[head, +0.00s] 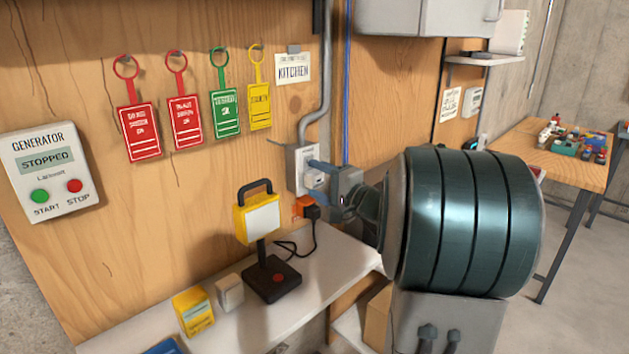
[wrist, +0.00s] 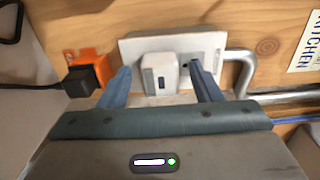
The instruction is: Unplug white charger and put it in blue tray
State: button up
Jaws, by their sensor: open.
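The white charger (head: 314,180) is in the white wall outlet (head: 297,158) on the wooden panel. In the wrist view the charger (wrist: 161,75) sits against the outlet plate (wrist: 205,44), with a dark slot on its face. My gripper (head: 311,180) is open, with one blue-grey finger on each side of the charger. In the wrist view my gripper (wrist: 160,68) shows gaps between both fingers and the charger. A blue object (head: 163,347) is cut off at the bottom edge of the head view; I cannot tell whether it is the tray.
An orange socket with a black plug (wrist: 88,78) is close to the left finger. A yellow work lamp (head: 258,220), a white block (head: 230,292) and a yellow box (head: 193,312) stand on the white shelf (head: 300,300). A grey conduit (head: 322,95) rises from the outlet.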

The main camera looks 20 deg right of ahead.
grip_shut()
jog(key=shift+b+v, duration=1.7)
jog(key=shift+v, duration=1.3)
